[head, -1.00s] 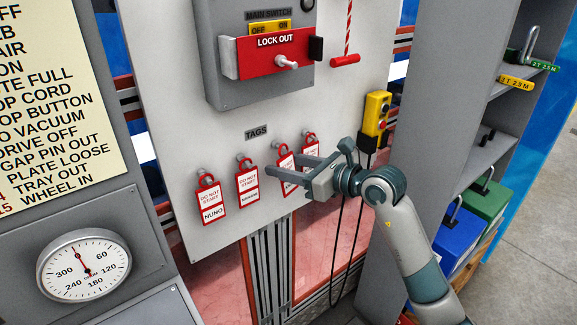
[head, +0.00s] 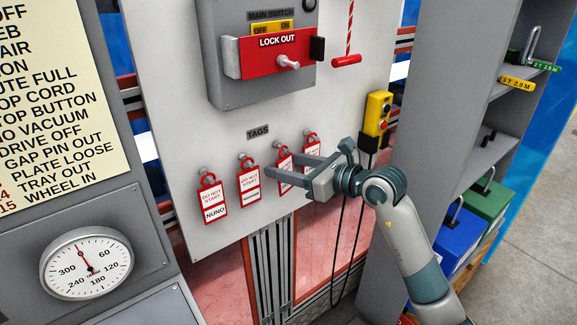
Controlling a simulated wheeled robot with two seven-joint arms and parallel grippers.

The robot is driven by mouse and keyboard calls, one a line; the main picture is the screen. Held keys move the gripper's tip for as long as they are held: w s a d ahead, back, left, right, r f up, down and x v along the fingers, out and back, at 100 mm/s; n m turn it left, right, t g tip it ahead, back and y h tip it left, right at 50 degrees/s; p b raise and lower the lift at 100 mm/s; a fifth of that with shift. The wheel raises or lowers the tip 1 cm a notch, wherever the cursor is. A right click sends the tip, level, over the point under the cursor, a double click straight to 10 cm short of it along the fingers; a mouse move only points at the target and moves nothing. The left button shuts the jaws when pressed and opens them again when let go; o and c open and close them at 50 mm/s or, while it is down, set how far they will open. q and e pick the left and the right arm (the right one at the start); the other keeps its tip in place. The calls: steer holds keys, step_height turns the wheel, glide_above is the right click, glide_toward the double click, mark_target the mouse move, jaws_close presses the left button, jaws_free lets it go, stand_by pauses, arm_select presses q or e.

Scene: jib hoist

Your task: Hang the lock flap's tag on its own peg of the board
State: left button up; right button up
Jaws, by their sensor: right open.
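The red lock flap (head: 275,49), marked LOCK OUT, sits below the main switch label, with a bare light knob (head: 288,62) on its front and no tag on it. Several red-and-white tags hang from pegs in a row under the TAGS label. The leftmost tag (head: 213,201) reads NUNO; the second tag (head: 249,184) has a name too small to read. The third tag (head: 284,159) and the rightmost tag (head: 313,150) are partly hidden by my right gripper (head: 282,165). That gripper is open, its fingers at the third tag; I cannot tell whether they touch it. My left gripper is out of view.
A yellow pendant control (head: 376,113) hangs on the board's right, its dark cable behind my right arm. A red pull handle (head: 346,60) hangs above. A grey shelf with blue (head: 459,239) and green (head: 487,200) blocks stands at right. A round gauge (head: 87,263) is at lower left.

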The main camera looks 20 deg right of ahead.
steer(key=shift+w+d+r, duration=0.15)
steer(key=shift+d+r, duration=0.1)
steer(key=shift+r, duration=0.05)
steer(key=shift+s+d+f+b, duration=0.15)
steer(key=shift+s+d+b, duration=0.25)
steer(key=shift+b, duration=0.15)
arm_select(q)
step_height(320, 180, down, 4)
steer(key=b, duration=0.3)
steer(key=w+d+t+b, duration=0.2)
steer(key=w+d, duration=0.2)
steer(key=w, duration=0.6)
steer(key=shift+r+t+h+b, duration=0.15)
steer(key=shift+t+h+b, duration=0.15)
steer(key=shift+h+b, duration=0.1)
arm_select(e)
steer(key=v, duration=1.6)
steer(key=shift+s+a, duration=0.25)
steer(key=shift+s, duration=0.1)
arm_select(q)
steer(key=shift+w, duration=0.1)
